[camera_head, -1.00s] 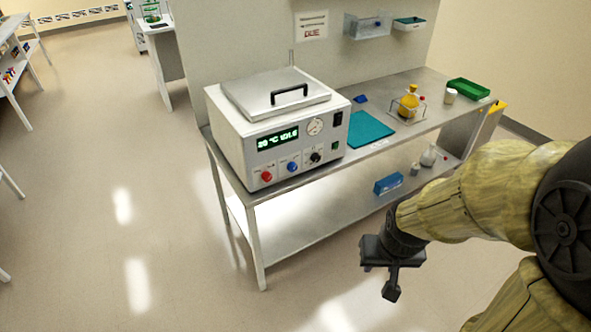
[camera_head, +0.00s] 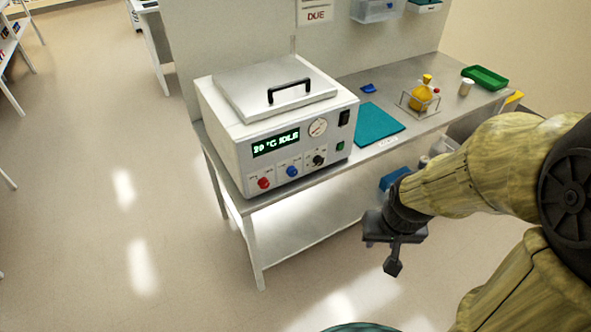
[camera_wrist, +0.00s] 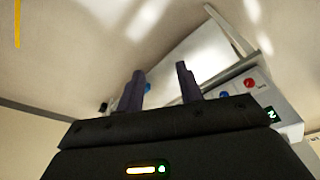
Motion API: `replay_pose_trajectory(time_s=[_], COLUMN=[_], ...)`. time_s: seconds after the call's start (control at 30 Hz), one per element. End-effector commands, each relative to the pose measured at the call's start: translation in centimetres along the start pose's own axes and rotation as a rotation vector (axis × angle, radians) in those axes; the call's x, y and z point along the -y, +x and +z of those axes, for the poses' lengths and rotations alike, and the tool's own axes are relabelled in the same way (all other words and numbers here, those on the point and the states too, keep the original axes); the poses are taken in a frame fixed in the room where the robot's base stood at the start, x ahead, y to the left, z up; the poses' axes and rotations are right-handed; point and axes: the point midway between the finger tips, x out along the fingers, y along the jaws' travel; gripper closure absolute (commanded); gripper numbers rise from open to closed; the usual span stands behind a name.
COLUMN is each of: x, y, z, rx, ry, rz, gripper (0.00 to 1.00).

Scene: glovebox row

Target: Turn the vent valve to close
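A white oven-like unit (camera_head: 225,150) with a silver lid stands on the left part of a steel bench. Its front panel has a red knob (camera_head: 264,183), a blue knob (camera_head: 292,171), a black knob (camera_head: 318,160), a dial gauge and a green display. The labels are too small to read, so I cannot tell which knob is the vent valve. My gripper (camera_head: 392,262) hangs in front of the bench, right of and below the panel, touching nothing. In the wrist view its two fingers (camera_wrist: 160,72) are apart and empty, with the red knob (camera_wrist: 249,83) to their right.
On the bench are a teal mat (camera_head: 377,124), a yellow flask (camera_head: 421,97) in a wire stand, a white cup (camera_head: 466,88) and a green tray (camera_head: 485,78). A blue box (camera_head: 395,178) sits on the lower shelf (camera_head: 305,226). The floor left of the bench is clear.

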Motion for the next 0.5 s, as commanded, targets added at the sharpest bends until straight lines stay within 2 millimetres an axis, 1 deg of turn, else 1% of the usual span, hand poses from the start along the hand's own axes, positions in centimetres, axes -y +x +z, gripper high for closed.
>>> replay_pose_trajectory(time_s=[0.13,0.17,0.2,0.23,0.27,0.37,0.47,0.5], x=[0.0,0.0,0.0,0.0,0.0,-0.1,-0.1,-0.1], y=[0.0,0.0,0.0,0.1,0.3,1.7,4.2,5.5], z=[0.0,0.0,0.0,0.0,-0.1,-0.9,-2.6,-3.6], rx=[0.000,0.000,-0.001,-0.003,-0.007,-0.042,-0.116,-0.156], ry=[0.000,0.000,0.000,-0.001,-0.003,-0.019,-0.060,-0.082], rz=[0.000,0.000,0.000,0.000,0.001,0.006,0.013,0.016], gripper=[0.64,0.62,0.54,0.48,0.45,0.45,0.45,0.45])
